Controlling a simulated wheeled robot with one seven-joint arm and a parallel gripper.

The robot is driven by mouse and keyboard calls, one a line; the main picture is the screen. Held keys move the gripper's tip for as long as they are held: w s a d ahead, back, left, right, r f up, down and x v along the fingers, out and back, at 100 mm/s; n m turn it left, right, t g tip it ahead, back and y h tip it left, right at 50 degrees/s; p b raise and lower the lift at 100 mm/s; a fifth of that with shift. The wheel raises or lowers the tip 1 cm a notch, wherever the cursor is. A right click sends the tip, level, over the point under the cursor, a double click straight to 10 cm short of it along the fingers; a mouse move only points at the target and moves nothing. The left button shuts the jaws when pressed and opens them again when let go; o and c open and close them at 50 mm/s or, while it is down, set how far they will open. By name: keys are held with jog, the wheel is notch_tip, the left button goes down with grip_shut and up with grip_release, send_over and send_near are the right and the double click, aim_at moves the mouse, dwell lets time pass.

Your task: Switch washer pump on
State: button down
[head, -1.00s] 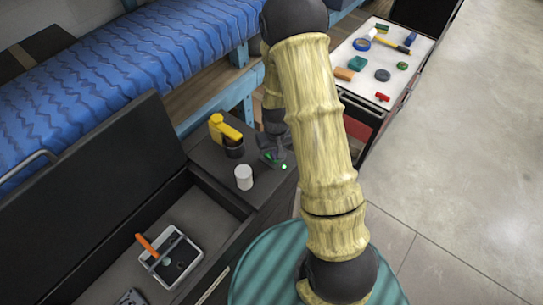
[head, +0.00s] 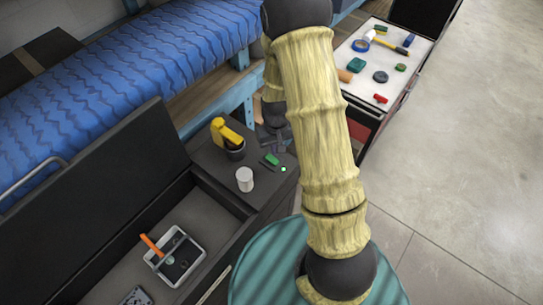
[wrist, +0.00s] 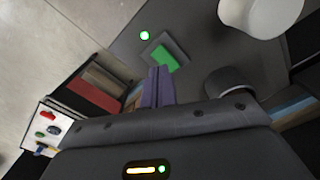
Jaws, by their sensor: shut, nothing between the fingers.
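A switch with a green rocker (head: 271,160) sits on the dark bench top; it also shows in the wrist view (wrist: 165,57), in a dark square housing. A small round lamp (head: 283,169) beside it is lit bright green-white, also in the wrist view (wrist: 144,35). My gripper (head: 273,138) is behind the switch in the head view, partly hidden by my arm. In the wrist view its purple fingers (wrist: 158,72) are together and empty, with their tips close to the near edge of the switch; I cannot tell their height above it. No label is readable.
A white cylinder (head: 244,180) and a yellow tool (head: 226,132) in a dark cup stand near the switch. An open compartment holds a grey tray (head: 194,275) with an orange-handled tool. A white-topped cart (head: 358,84) with small items stands at upper right.

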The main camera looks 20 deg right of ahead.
notch_tip(320, 180, up, 2)
jog(key=shift+p, duration=0.55)
jog(key=s+r+m+t+b, duration=0.1)
jog(key=s+r+t+b, duration=0.1)
jog(key=s+r+b, duration=0.4)
jog(key=s+r, duration=0.5)
jog(key=s, duration=0.1)
jog(key=shift+a+r+t, duration=0.2)
jog(key=shift+a+t, duration=0.1)
jog(key=shift+a, duration=0.1)
